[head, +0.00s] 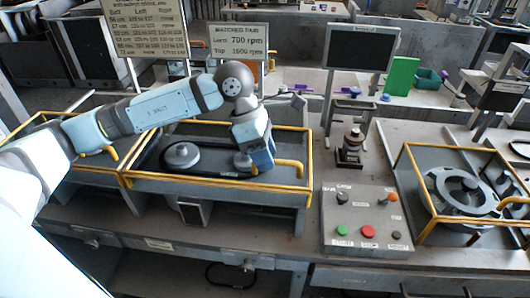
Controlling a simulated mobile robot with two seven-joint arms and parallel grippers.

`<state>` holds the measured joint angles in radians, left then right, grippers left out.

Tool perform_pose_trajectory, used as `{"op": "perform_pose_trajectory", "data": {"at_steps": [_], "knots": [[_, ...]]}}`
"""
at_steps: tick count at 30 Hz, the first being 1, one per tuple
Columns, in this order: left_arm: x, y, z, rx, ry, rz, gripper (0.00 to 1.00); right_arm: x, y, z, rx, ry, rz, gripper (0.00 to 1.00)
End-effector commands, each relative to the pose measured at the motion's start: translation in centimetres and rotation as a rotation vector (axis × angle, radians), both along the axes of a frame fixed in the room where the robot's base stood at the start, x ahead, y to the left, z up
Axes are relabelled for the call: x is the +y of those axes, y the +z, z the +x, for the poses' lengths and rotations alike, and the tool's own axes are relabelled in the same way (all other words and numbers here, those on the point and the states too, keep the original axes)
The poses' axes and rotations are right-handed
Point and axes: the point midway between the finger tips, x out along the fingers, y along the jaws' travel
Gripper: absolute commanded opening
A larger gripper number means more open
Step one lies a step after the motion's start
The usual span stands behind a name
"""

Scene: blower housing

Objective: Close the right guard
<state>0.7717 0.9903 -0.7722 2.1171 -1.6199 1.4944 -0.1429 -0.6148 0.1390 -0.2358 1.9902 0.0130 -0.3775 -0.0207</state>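Several yellow-edged guard frames stand on the bench. The middle one (218,184) surrounds a black belt (212,162) and a grey pulley (181,155); its yellow handle (291,164) is at the front right. Another yellow frame (414,172) at the far right surrounds a grey wheel (462,190), with a handle (514,201) at its right. I cannot tell whether either guard is fully down. My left gripper (262,168) points down over the middle frame's right part, close beside its handle. Its fingers are too small and hidden to read; contact is unclear. My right gripper is not in view.
A third yellow frame (83,166) is at the left. A control panel (366,218) with buttons stands between the middle and right frames. A rpm sign (238,41) stands behind.

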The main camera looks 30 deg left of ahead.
Motion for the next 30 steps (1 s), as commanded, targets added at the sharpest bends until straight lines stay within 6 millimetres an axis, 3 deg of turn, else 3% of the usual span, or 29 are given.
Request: {"op": "perform_pose_trajectory", "data": {"at_steps": [8,21,30], "knots": [[0.4,0.8,0.1,-0.003,0.003,0.001,0.4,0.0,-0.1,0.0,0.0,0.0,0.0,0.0],[4.3,9.2,0.0,-0.005,0.002,0.0,0.4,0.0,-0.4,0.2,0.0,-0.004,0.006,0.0],[5.7,12.4,-0.1,-0.002,0.001,0.0,0.4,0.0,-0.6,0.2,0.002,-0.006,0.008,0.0]]}}
